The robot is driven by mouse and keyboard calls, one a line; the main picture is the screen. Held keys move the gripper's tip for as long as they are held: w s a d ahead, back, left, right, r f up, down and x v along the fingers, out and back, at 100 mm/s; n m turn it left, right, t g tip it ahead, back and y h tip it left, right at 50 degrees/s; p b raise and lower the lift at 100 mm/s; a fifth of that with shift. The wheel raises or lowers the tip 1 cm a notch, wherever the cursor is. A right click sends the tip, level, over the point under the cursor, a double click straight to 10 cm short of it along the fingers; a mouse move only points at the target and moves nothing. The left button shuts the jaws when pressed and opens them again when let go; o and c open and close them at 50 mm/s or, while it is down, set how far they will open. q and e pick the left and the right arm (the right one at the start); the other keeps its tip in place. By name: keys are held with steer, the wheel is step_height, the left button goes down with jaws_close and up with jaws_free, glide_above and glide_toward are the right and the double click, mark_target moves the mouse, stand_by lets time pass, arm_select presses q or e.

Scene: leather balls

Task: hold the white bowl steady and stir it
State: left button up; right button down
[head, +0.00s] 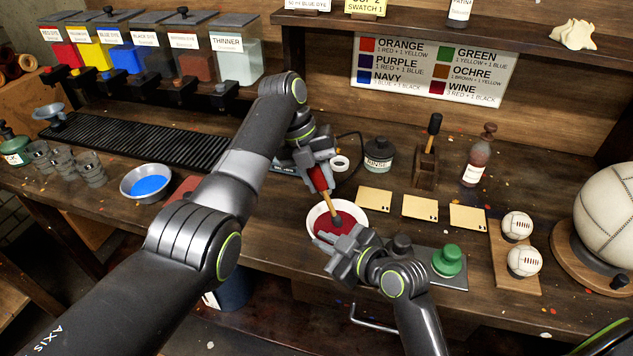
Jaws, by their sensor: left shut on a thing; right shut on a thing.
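The white bowl (359,214) stands near the front edge of the bench with dark red liquid in it. My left gripper (318,166) is above the bowl, shut on a stirring stick (329,200) with a red upper part and a wooden shaft. The stick is tilted and its dark lower end is in the red liquid. My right gripper (345,247) is at the near side of the bowl, shut on its rim. The fingers and wrist hide the bowl's near wall.
A metal bowl of blue paint (146,183) stands left, beside several cups. Tan cards (420,207), a green-knobbed stamp (447,260) and two small white balls (517,226) lie to the right. A rinse jar (379,155) stands behind. Paint dispensers (180,55) line the back left.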

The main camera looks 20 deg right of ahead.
arm_select(q)
steer(key=shift+s+a, duration=0.15)
steer(key=shift+a, duration=0.95)
arm_select(e)
steer(key=shift+f, duration=0.4)
arm_select(q)
steer(key=shift+s+d, duration=0.1)
steer(key=shift+s, duration=1)
steer(key=shift+f, duration=0.1)
arm_select(e)
steer(key=c, duration=1.5)
jaws_free()
steer(key=shift+d+r, duration=0.1)
steer(key=shift+s+d+r, duration=0.3)
steer(key=shift+s, duration=0.1)
arm_select(q)
steer(key=shift+w, duration=0.1)
arm_select(e)
steer(key=v, duration=1.1)
steer(key=shift+a, duration=0.1)
arm_select(q)
steer(key=shift+d, duration=0.1)
arm_select(e)
steer(key=shift+w, duration=0.1)
